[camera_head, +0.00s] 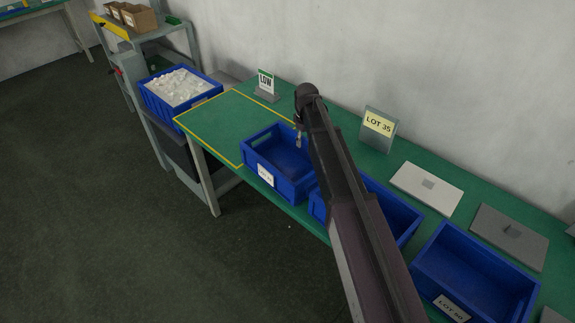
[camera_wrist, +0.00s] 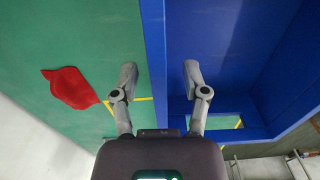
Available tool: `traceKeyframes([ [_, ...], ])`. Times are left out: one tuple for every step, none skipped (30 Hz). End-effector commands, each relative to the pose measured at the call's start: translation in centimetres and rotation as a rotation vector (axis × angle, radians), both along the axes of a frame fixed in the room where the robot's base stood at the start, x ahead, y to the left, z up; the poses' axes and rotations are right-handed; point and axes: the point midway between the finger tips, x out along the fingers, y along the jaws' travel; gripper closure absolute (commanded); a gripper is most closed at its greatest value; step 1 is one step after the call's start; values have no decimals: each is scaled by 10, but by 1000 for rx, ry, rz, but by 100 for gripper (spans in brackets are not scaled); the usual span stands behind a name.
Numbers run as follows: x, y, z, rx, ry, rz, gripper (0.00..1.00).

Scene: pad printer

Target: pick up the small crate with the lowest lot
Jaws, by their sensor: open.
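Three small blue crates stand in a row on the green table (camera_head: 262,104). The left crate (camera_head: 261,152) has a white label (camera_head: 265,175) too small to read surely. The middle crate (camera_head: 402,213) is largely behind my arm and its label is hidden. The right crate (camera_head: 487,262) has a label (camera_head: 452,308) that seems to read LOT 50 or 60. My gripper (camera_head: 298,143) is over the back rim of the left crate. In the wrist view, my gripper (camera_wrist: 160,74) is open, with a blue crate wall (camera_wrist: 154,40) showing between its fingers; contact cannot be told.
A LOT 35 sign (camera_head: 379,123) and a LOW sign (camera_head: 265,84) stand at the table's back. A yellow outline (camera_head: 206,145) marks free table at the left. A red object (camera_wrist: 72,88) lies near the crate. A blue bin of white pieces (camera_head: 146,98) stands left.

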Motion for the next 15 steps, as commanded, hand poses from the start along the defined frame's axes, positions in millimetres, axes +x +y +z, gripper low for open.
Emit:
traceKeyframes([
  [0, 0, 0, 0, 0, 0, 41],
  [0, 0, 0, 0, 0, 0, 41],
  [0, 0, 0, 0, 0, 0, 41],
  [0, 0, 0, 0, 0, 0, 41],
  [0, 0, 0, 0, 0, 0, 44],
  [0, 0, 0, 0, 0, 0, 56],
  [0, 0, 0, 0, 0, 0, 65],
  [0, 0, 0, 0, 0, 0, 74],
  [0, 0, 0, 0, 0, 0, 86],
  [0, 0, 0, 0, 0, 0, 95],
  [0, 0, 0, 0, 0, 0, 100],
  [0, 0, 0, 0, 0, 0, 100],
  [0, 0, 0, 0, 0, 0, 100],
  [0, 0, 0, 0, 0, 0, 100],
  [0, 0, 0, 0, 0, 0, 100],
])
